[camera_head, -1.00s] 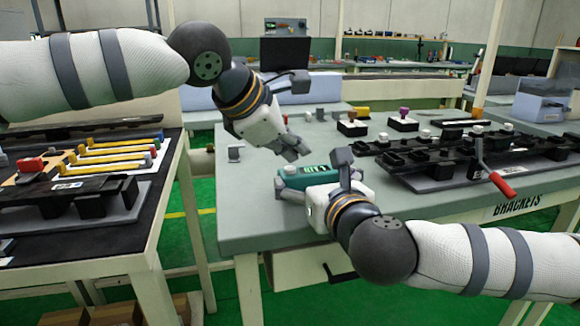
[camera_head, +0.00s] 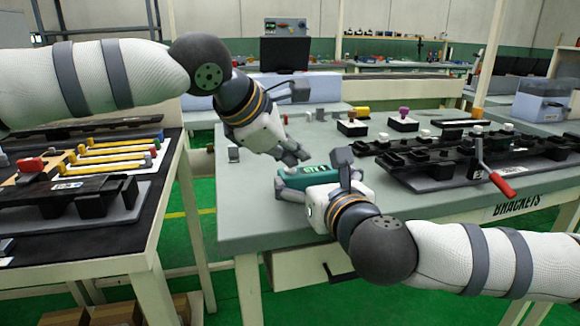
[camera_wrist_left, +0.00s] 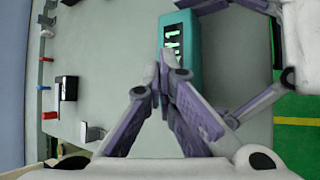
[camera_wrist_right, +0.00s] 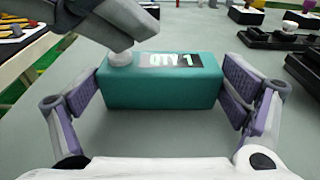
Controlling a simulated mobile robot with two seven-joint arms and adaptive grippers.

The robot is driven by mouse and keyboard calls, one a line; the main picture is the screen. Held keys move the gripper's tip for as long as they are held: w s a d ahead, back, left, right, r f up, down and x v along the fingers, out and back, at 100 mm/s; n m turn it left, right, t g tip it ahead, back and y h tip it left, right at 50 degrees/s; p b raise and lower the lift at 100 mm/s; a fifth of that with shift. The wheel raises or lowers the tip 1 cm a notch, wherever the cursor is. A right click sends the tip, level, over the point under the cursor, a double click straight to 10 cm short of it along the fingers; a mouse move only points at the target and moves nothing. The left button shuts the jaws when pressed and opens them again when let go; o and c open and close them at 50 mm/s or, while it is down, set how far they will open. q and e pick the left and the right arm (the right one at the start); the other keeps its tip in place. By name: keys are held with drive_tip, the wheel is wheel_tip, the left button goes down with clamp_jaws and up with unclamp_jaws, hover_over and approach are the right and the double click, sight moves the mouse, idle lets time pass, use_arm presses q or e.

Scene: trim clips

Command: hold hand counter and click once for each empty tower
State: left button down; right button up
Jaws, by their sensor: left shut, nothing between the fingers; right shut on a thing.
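The teal hand counter (camera_wrist_right: 160,90) is between the fingers of my right gripper (camera_wrist_right: 165,98), which is shut on it. Its display reads "QTY 1" in the right wrist view. A pale round button (camera_wrist_right: 122,58) sits at the left of its top. My left gripper (camera_head: 300,160) is shut and empty, with its fingertips at that button; whether it is pressed down I cannot tell. The left wrist view also shows the counter (camera_wrist_left: 193,30) beyond the closed fingertips. The black fixture (camera_head: 430,160) on the bench has several towers, some with white pieces on top.
A red-handled lever (camera_head: 495,178) stands at the fixture's front. Small blocks on trays (camera_head: 353,129) sit behind. A second table (camera_head: 130,245) at left holds yellow bars and a black rail. The bench (camera_head: 260,215) is clear at its left front.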

sight(293, 170)
use_arm(q)
drive_tip(key=shift+f, duration=0.15)
idle(0.4)
drive_tip(key=shift+r, duration=0.9)
drive_tip(key=shift+r, duration=0.15)
drive_tip(key=shift+r, duration=2.4)
use_arm(e)
drive_tip(key=o, duration=1)
drive_tip(key=shift+c, duration=0.2)
